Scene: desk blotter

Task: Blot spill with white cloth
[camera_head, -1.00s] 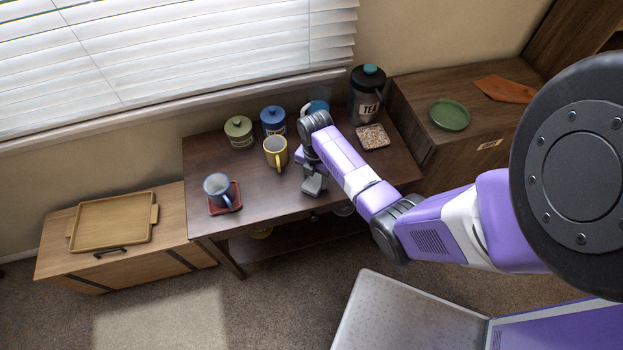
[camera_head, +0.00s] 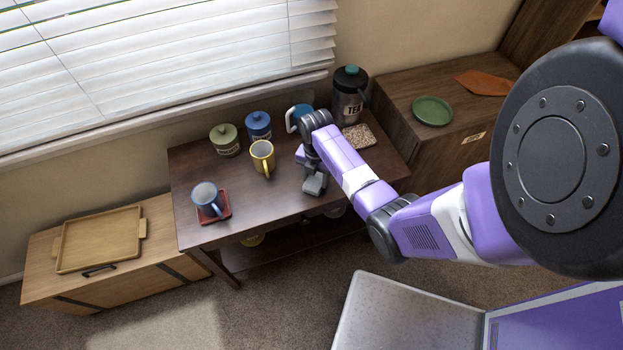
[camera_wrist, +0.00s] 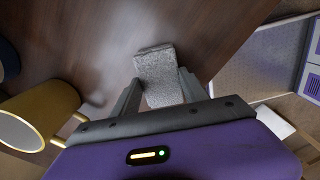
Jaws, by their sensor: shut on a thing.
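My gripper (camera_head: 314,172) is over the right part of the dark wooden table (camera_head: 250,200), near its front edge. Its jaws are shut on a folded grey-white cloth (camera_wrist: 157,72), which sits between the two fingers in the wrist view. The cloth also shows as a small grey block (camera_head: 314,186) under the gripper in the head view. It is low over the tabletop; I cannot tell whether it touches. I cannot make out a clear spill; only a pale sheen shows on the wood in the wrist view.
A yellow mug (camera_head: 263,158) stands left of my gripper. A blue-grey mug (camera_head: 207,197) stands on a red coaster (camera_head: 224,214). Green (camera_head: 224,141) and blue (camera_head: 258,127) canisters, a blue mug (camera_head: 301,112), a tea dispenser (camera_head: 347,98) and a speckled mat (camera_head: 359,136) are behind.

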